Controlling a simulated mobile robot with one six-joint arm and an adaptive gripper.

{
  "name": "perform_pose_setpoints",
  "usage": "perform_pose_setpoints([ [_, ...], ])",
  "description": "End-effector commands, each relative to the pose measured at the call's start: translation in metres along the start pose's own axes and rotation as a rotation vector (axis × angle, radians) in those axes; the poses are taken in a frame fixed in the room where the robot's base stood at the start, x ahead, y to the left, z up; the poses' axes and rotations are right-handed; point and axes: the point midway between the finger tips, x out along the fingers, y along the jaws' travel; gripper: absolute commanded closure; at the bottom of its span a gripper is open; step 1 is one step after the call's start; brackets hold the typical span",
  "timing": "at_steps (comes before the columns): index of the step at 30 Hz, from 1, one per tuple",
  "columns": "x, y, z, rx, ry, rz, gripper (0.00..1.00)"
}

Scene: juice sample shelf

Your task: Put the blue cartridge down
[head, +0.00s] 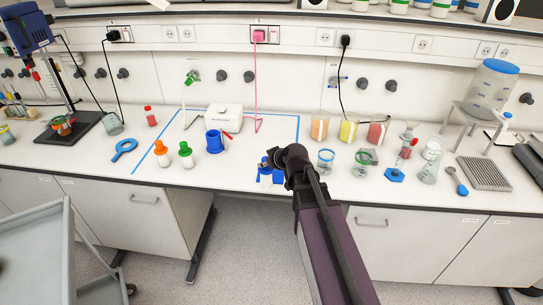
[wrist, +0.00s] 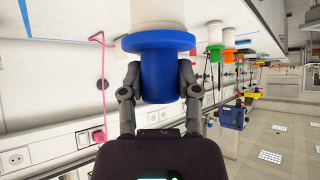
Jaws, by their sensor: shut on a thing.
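My gripper (wrist: 158,75) is shut on the blue cartridge (wrist: 158,62), a blue cylinder with a wide flange and a white part beyond it. The fingers press on either side of the blue body in the wrist view. In the head view my gripper (head: 272,164) is over the front of the bench, right of centre, with the blue cartridge (head: 266,179) partly hidden by it. I cannot tell whether the cartridge touches the bench top.
A blue tape outline (head: 146,156) marks the bench (head: 95,163). A blue container (head: 214,142), orange-capped bottle (head: 160,153), green-capped bottle (head: 186,156) and white box (head: 222,117) stand left of my gripper. Beakers (head: 325,162) stand close on the right.

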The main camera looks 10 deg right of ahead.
Motion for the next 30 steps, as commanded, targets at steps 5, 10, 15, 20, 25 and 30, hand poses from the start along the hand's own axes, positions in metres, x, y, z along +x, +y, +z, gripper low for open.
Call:
perform_pose_setpoints([
  [5, 0.024, 0.029, -0.015, 0.0, 0.0, 0.001, 1.0],
  [10, 0.042, 0.051, -0.027, 0.0, 0.0, 0.0, 1.0],
  [15, 0.054, 0.067, -0.036, -0.001, 0.0, -0.001, 1.0],
  [20, 0.058, 0.071, -0.038, -0.001, 0.0, -0.001, 1.0],
  [25, 0.057, 0.071, -0.038, -0.001, 0.0, -0.001, 1.0],
  [30, 0.058, 0.071, -0.038, -0.001, 0.0, -0.001, 1.0],
])
